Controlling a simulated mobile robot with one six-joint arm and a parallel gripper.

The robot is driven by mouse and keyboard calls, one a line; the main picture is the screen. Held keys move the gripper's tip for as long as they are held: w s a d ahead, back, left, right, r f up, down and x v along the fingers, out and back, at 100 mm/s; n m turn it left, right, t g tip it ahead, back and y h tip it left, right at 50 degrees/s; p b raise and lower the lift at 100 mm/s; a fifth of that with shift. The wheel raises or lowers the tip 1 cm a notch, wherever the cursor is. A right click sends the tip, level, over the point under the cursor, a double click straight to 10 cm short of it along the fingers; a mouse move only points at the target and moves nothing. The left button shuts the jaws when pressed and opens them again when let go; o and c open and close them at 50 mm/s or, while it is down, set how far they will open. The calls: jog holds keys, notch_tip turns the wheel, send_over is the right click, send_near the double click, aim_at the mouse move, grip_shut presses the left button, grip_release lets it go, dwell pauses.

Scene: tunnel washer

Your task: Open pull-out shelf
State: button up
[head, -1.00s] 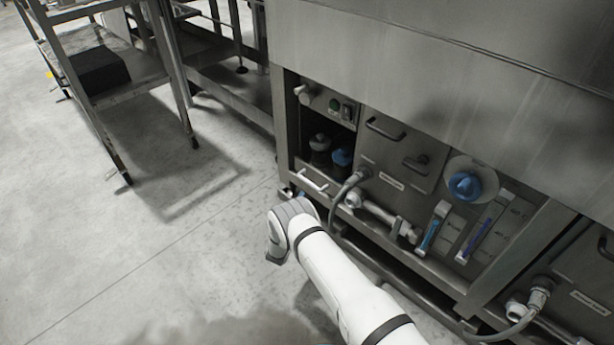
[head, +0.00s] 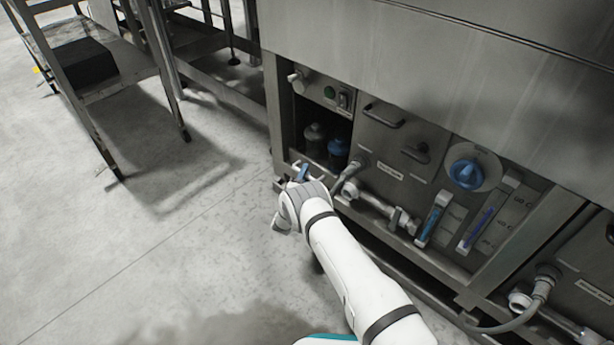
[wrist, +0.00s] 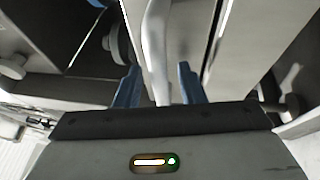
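The pull-out shelf (head: 318,173) is at the bottom of the open bay at the lower left of the steel machine, and it looks pushed in. A grey-capped bottle (head: 314,139) and a blue-capped bottle (head: 338,152) stand in the bay above it. The shelf's pale bar handle (wrist: 157,45) runs between my gripper's two blue fingers in the wrist view. My gripper (wrist: 157,70) is open, with a finger on each side of the handle and visible gaps. In the head view my gripper (head: 303,173) is at the shelf front, partly hidden by my wrist.
Right of the bay are a panel with a handle (head: 383,117), a hose (head: 348,183), a pipe and a blue knob (head: 466,174). A metal rack (head: 100,92) with a dark box (head: 82,62) stands at the left. The floor in front of the rack is clear.

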grip_shut()
dwell(0.3)
